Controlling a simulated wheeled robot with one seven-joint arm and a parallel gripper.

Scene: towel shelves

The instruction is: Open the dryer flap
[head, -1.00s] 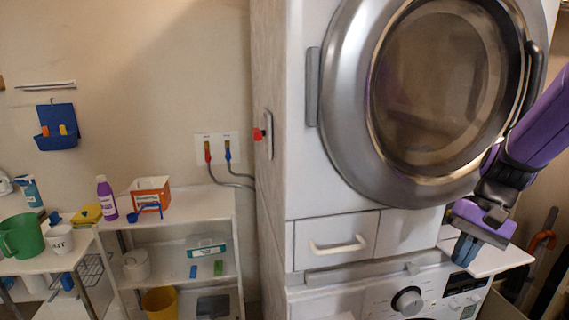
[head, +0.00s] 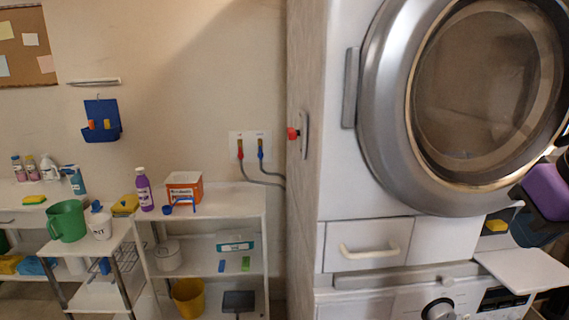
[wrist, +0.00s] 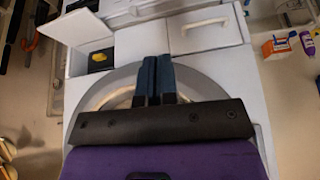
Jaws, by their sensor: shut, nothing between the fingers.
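The dryer flap (head: 522,269) is a white panel low on the right of the dryer. It sticks out roughly level from the lower edge of its open compartment, and a yellow item (head: 496,226) shows inside. In the wrist view the flap (wrist: 88,30) is at upper left, with the yellow item (wrist: 99,58) behind it. My gripper (head: 533,233) is at the right edge of the head view, in front of the dryer and above the flap, partly cut off. In the wrist view its dark blue fingers (wrist: 156,80) are together and empty, apart from the flap.
The round dryer door (head: 388,120) is closed above. A drawer (head: 340,265) with a white handle is left of the compartment. The washer (head: 400,303) stands below. Shelves (head: 225,198) with bottles and boxes stand at left.

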